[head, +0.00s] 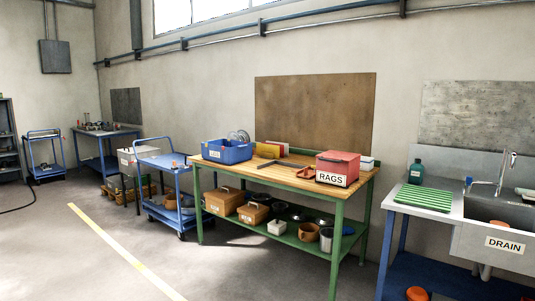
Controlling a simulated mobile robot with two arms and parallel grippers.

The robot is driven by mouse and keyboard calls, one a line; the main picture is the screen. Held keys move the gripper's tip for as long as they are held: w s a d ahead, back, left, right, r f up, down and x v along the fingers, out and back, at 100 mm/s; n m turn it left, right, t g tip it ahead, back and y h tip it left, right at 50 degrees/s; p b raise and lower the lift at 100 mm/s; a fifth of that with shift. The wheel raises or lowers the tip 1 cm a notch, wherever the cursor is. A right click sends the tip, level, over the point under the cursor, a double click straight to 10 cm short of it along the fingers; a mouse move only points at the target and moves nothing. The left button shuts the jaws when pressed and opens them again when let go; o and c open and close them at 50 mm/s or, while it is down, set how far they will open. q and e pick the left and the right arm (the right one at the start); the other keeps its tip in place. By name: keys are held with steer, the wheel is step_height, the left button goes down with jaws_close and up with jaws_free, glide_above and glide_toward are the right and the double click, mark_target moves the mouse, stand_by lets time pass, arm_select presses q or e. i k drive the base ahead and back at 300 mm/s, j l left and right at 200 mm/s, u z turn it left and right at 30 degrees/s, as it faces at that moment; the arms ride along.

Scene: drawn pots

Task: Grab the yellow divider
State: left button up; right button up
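A yellow upright panel (267,151), which looks like the yellow divider, stands near the back of the wooden-topped green workbench (275,170). A red piece (278,145) shows right beside and behind it, and I cannot tell whether they touch. The blue bin (227,152) is to its left, with clear discs in it or just behind it. The panel is small in this view and its lower edge is hard to make out. Neither of my grippers is in view.
A red RAGS box (338,168) and a dark angled bar (283,165) are on the bench top. A blue cart (163,180) stands left of the bench, a sink counter (428,200) right. Floor in front is open, with a yellow line (122,250).

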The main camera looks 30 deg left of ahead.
mark_target(260, 147)
steer(key=i+j+u, duration=1.2)
steer(key=i, duration=0.25)
steer(key=i+j+u, duration=0.25)
steer(key=i, duration=0.15)
steer(key=i+u, duration=0.25)
steer(key=i, duration=0.2)
